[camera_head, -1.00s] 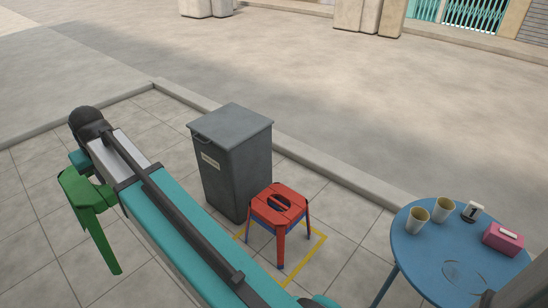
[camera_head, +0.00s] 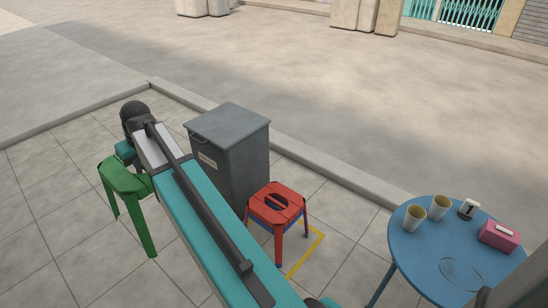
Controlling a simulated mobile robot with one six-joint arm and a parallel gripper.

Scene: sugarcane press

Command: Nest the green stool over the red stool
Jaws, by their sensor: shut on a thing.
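The green stool (camera_head: 125,176) hangs at the left, beside my teal and dark arm, with its legs pointing down and its seat slightly tilted. My gripper (camera_head: 128,158) is shut on its seat edge; the fingers are mostly hidden behind the wrist and arm. The red stool (camera_head: 278,205) stands upright on the pavement right of my arm, with an oval slot in its seat.
A grey bin (camera_head: 232,150) stands right behind the red stool. A yellow line (camera_head: 306,255) marks the floor around the stool. A round blue table (camera_head: 415,262) with two cups, a small dispenser and a pink box stands at right. A kerb runs behind.

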